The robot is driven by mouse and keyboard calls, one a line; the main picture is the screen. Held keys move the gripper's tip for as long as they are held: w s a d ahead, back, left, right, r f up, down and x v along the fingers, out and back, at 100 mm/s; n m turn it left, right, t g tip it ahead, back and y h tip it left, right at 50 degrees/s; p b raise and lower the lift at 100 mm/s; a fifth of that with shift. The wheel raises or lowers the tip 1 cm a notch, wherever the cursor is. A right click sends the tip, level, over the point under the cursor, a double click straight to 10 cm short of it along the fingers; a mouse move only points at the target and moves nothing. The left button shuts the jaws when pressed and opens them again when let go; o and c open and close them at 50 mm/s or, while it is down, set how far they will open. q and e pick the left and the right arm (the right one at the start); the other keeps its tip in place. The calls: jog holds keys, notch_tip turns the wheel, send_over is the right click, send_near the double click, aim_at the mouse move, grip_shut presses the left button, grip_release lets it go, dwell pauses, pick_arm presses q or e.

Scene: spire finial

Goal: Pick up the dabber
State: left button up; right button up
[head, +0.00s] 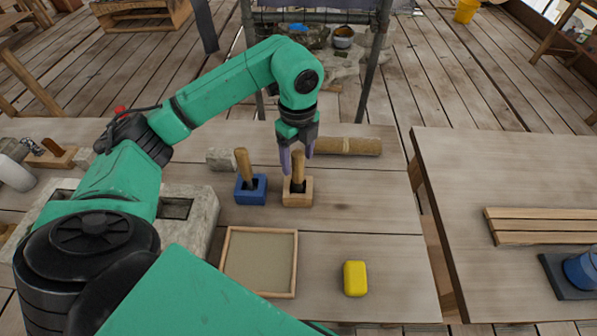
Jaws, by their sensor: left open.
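Two upright wooden handles stand in small holders on the table; I cannot tell for sure which is the dabber. One handle (242,163) stands in a blue holder (252,196). The other handle (298,178) stands in a light wooden holder (297,201), to the right of the blue one. My left gripper (297,160) is open and points down at the right-hand handle, with its purple fingers around or just in front of the handle's top. I cannot tell whether they touch it. My right gripper is out of view.
A framed sand-coloured tray (260,293) and a yellow block (355,278) lie nearer. A gap separates this table from the right-hand table (505,180).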

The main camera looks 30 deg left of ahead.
aim_at(298, 172)
pick_arm(q)
notch_tip(298, 172, down, 2)
jog(key=shift+s+f+p, duration=0.1)
jog(key=shift+f+p, duration=0.15)
jog(key=shift+p, duration=0.65)
notch_tip(298, 172, down, 3)
jog(key=shift+s+d+r, duration=0.1)
jog(key=shift+s+r, duration=0.05)
jog(key=shift+r, duration=0.05)
jog(key=shift+f, duration=0.15)
grip_shut()
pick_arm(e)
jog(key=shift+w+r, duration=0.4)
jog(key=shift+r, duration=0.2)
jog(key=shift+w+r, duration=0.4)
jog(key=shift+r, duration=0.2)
